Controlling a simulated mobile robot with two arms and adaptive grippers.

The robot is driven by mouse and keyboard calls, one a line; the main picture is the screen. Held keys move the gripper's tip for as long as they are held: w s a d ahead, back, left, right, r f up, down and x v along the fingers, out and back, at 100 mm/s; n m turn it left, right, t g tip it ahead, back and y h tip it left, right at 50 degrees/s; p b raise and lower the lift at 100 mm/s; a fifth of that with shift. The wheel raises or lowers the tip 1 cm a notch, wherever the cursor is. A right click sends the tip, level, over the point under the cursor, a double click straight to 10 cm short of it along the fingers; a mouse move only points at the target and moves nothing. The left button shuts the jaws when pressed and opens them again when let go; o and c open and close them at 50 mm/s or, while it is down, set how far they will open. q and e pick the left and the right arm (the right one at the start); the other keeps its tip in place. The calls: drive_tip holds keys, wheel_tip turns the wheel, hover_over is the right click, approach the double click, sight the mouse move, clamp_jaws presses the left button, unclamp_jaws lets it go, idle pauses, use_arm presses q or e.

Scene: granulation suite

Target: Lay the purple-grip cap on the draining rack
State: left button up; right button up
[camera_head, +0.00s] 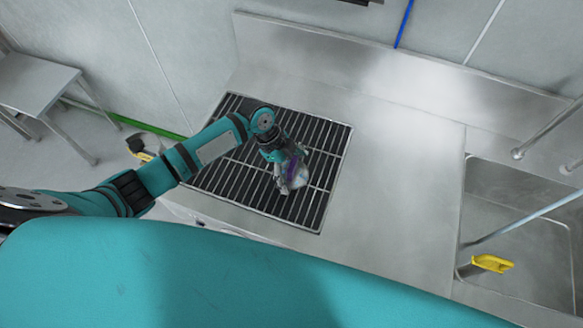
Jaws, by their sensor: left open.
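The draining rack (215,180) is a dark grid of metal bars set in the steel counter at the middle of the head view. My left gripper (291,182) points down over the right part of the rack and is open. A purple patch, apparently the purple-grip cap (292,162), shows at the gripper's fingers, low over the rack. The fingers hide most of it, so I cannot tell whether it touches the bars. My right gripper is not in view.
Bare steel counter (395,190) lies to the right of the rack. Beyond it is a sink basin (515,230) with metal rails and a yellow handle (492,263). A steel table (35,85) stands at the far left. A raised backsplash (400,70) runs behind the counter.

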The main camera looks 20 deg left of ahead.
use_arm(q)
drive_tip(key=b+v, duration=0.2)
drive_tip(key=v, duration=1)
drive_tip(key=shift+b, duration=0.35)
